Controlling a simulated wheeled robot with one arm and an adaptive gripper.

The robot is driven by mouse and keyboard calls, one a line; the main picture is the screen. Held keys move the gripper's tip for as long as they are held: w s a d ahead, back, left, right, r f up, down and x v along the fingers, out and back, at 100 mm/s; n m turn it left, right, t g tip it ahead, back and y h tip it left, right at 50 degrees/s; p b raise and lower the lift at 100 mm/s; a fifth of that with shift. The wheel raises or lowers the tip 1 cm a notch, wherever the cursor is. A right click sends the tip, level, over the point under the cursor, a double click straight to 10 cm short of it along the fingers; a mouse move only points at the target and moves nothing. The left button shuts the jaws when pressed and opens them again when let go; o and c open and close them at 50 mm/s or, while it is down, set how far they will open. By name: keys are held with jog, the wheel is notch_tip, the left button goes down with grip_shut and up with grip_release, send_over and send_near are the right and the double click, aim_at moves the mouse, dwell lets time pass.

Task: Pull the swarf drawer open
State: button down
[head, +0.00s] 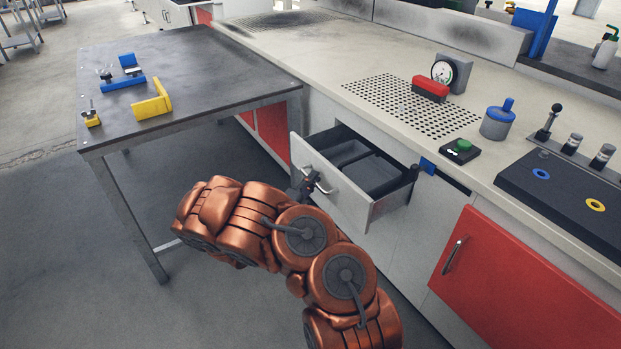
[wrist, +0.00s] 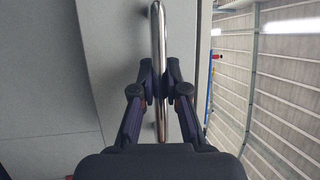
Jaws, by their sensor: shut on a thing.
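The swarf drawer (head: 338,190) stands pulled out from the white cabinet front, with its dark, divided inside showing. Its silver bar handle (head: 322,184) is on the drawer's front face. My gripper (head: 308,187) is at that handle. In the wrist view the handle (wrist: 158,40) is a shiny bar running up the picture, and my gripper (wrist: 159,85) is shut on it, one finger on each side. The inside of the drawer does not show in the wrist view.
A dark-topped table (head: 190,70) with blue and yellow fixtures stands left of the drawer, its near leg close to my arm. A red cabinet door (head: 520,280) is to the right. The counter (head: 300,50) above carries a gauge, a green button and a lever. Grey floor (head: 90,270) is clear at lower left.

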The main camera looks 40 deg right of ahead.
jog(key=c, duration=1.2)
grip_release()
jog(key=shift+a, duration=0.15)
jog(key=shift+v, duration=5.9)
